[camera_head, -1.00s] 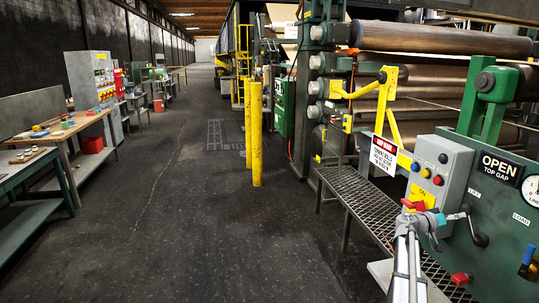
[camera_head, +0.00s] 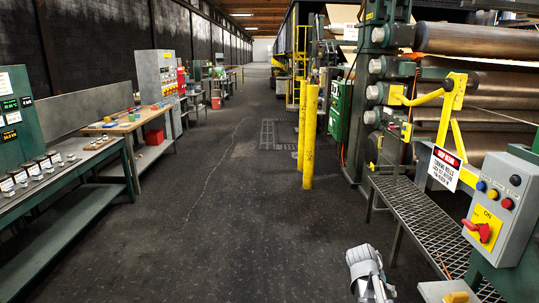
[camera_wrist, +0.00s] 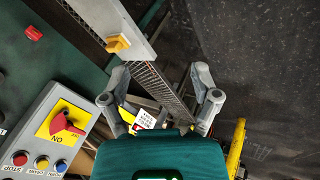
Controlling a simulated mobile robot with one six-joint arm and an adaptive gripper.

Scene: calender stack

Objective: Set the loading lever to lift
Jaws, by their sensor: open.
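My gripper (camera_wrist: 160,82) shows in the wrist view with its two grey fingers spread apart and nothing between them. It hangs over the walkway, to the right of the grey control box (camera_wrist: 55,130). The green machine panel (camera_wrist: 75,70) fills the upper left of the wrist view, with a red knob (camera_wrist: 33,33) on it. In the head view only a grey part of my arm shows at the bottom; the gripper is not clearly visible there.
The control box (camera_head: 500,205) has a red rotary switch (camera_head: 477,231) and several buttons. A mesh walkway (camera_head: 425,215) runs beside the rolls. A yellow post (camera_head: 310,135) stands in the aisle. Benches (camera_head: 70,180) line the left; the aisle floor (camera_head: 225,230) is clear.

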